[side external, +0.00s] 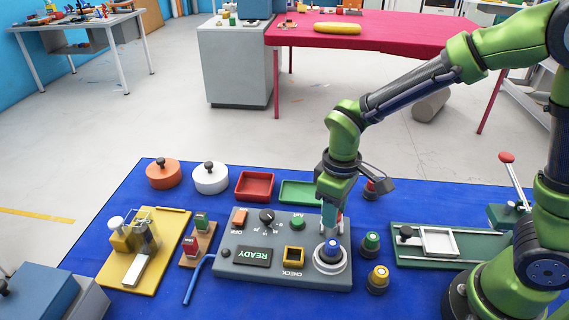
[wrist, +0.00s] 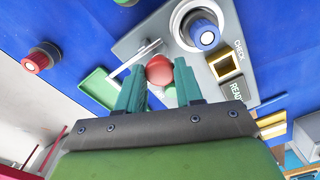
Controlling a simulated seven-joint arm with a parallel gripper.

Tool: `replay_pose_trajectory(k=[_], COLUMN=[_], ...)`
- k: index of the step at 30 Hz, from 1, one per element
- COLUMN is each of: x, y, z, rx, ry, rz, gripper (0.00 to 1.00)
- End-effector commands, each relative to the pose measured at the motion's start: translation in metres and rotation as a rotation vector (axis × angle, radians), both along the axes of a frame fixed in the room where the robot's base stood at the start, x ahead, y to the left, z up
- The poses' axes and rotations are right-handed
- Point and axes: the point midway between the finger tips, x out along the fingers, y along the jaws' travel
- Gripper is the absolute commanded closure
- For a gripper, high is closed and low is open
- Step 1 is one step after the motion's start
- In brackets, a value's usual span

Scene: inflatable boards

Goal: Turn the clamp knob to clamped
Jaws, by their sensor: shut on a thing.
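My gripper (side external: 332,222) points down over the far right corner of the grey control panel (side external: 228,262). In the wrist view, my gripper (wrist: 160,85) has its green fingers on either side of a red ball knob (wrist: 158,66), shut on it. A thin pale bar (wrist: 135,58) runs beside the ball. No clamp lettering is readable, so its clamp setting cannot be told. In the side view my fingers mostly hide the ball. A blue knob (side external: 332,247) in a white ring stands just in front of my gripper; it also shows in the wrist view (wrist: 206,35).
The panel also carries a black dial (side external: 266,215), a green button (side external: 297,223) and a yellow-framed CHECK square (side external: 293,256). Red-, green- and yellow-capped knobs (side external: 377,277) stand to the right. A green tray (side external: 298,192) lies behind. Blue mat is bare toward the front right.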

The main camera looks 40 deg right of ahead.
Motion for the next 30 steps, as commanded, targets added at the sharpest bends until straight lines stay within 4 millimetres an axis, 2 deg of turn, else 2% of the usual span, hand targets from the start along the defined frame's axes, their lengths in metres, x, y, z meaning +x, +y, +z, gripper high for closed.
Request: replay_pose_trajectory(k=[8,30], x=[0.0001,0.0002], y=[0.0,0.0], z=[0.0007,0.001], rx=[0.0,0.001], ry=[-0.001,-0.001], rz=[-0.17,-0.868], gripper=[0.95,0.95])
